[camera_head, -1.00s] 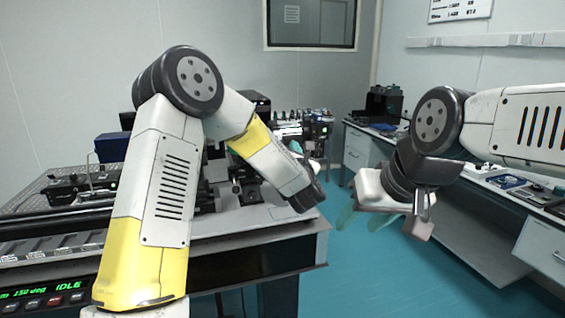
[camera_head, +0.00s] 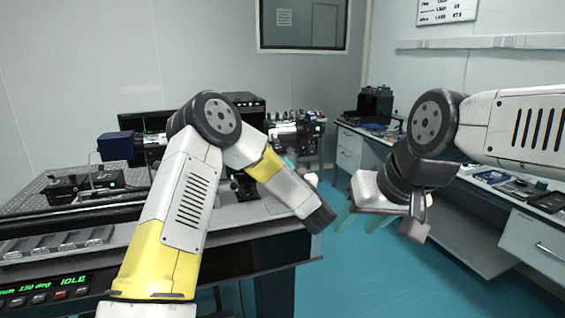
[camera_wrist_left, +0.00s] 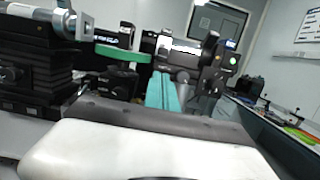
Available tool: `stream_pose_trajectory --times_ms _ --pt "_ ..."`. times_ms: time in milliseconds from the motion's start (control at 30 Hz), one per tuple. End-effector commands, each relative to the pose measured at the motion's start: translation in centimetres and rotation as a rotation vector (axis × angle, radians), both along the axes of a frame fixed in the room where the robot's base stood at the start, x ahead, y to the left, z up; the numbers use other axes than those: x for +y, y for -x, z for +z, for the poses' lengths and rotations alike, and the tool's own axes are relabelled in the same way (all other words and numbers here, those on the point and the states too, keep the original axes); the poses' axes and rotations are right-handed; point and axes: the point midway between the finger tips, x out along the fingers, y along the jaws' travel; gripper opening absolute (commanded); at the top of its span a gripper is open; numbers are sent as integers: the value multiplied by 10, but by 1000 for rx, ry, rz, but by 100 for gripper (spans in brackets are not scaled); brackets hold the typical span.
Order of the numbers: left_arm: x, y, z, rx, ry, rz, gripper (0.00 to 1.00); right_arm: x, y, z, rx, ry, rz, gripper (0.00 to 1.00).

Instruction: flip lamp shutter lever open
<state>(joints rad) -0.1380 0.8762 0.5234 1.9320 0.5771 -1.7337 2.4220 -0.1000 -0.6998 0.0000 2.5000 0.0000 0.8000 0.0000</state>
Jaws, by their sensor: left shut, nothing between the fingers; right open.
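My left gripper shows in the left wrist view (camera_wrist_left: 163,92) with its teal fingers together and nothing between them, pointing at the bench equipment. In the head view my left forearm hides most of it; a bit of teal (camera_head: 290,162) shows behind. A black unit with a small green light (camera_wrist_left: 213,66) stands beyond the fingers, slightly right; it may be the lamp housing, also in the head view (camera_head: 310,130). I cannot make out the shutter lever for certain. A green flat piece (camera_wrist_left: 122,53) lies left of the fingers. My right gripper (camera_head: 360,218) is open and empty over the floor.
The optical table (camera_head: 270,232) carries black mounts and rails at left. A black stage (camera_wrist_left: 35,75) stands close at left in the wrist view. A side bench (camera_head: 505,195) runs along the right wall. Blue floor lies free between the tables.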

Motion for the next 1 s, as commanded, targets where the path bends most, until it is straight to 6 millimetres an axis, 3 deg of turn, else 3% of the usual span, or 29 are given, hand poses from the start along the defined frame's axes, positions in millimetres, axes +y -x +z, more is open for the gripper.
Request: stream_pose_trajectory --times_ms 200,400,600,1000 --pt "14 -39 8 -2 0 4 0 0 0 0 0 0 0 47" --pt "22 -65 13 -2 0 2 0 0 0 0 0 0 0 47" --pt "25 -75 15 -1 -1 0 0 0 0 0 0 0 0 47" --pt "25 -74 16 5 1 0 0 0 0 0 0 0 0 47"
